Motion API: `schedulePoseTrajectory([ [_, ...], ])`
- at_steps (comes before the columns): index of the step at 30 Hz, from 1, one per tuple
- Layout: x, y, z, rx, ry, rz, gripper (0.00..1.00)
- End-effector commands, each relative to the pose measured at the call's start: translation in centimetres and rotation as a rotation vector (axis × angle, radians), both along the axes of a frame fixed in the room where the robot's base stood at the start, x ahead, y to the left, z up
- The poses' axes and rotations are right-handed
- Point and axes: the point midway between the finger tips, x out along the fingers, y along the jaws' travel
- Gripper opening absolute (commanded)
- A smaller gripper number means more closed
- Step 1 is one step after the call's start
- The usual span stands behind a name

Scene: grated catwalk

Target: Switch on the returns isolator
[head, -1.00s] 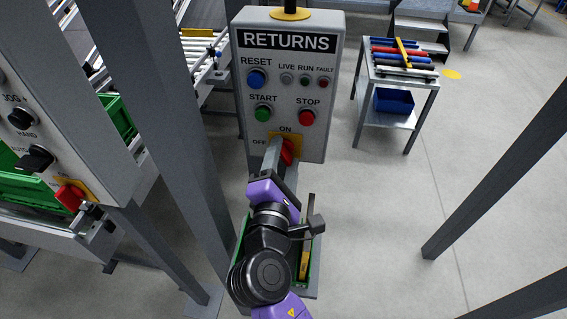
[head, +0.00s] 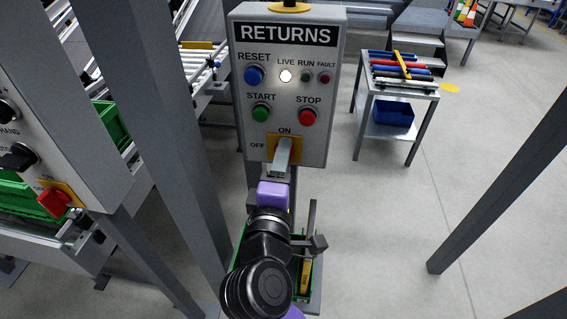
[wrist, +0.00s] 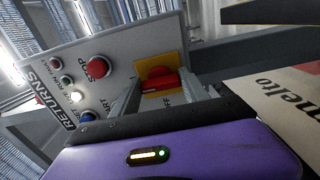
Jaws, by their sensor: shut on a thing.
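The returns panel (head: 287,90) is a grey box headed RETURNS, facing me. Its isolator is a red knob on a yellow plate (head: 270,143), marked ON above and OFF at left. My gripper (head: 283,152) hides the knob in the head view. The wrist view shows the red knob (wrist: 160,82) between my two fingers, which are shut on it. The knob's grip lies along the panel's up-down line, toward ON. The LIVE lamp (head: 286,76) glows white; the RUN lamp (head: 306,76) and FAULT lamp (head: 324,78) look unlit.
A blue RESET button (head: 254,76), green START button (head: 261,112) and red STOP button (head: 307,116) sit above the isolator. Another panel with a red knob (head: 53,202) stands at left. Grey posts flank the arm.

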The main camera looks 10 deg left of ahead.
Motion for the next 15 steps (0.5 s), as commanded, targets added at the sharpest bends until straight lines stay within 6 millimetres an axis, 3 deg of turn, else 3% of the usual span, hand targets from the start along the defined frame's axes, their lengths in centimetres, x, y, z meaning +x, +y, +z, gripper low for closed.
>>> schedulePoseTrajectory([
  [10, -0.03, -0.06, -0.22, 0.005, 0.005, -0.002, 0.12],
  [11, -0.04, -0.06, -0.22, 0.005, 0.005, -0.002, 0.55],
  [14, -0.03, -0.05, -0.19, 0.004, 0.004, -0.001, 0.74],
  [15, -0.02, -0.04, -0.17, 0.004, 0.004, -0.001, 0.75],
])
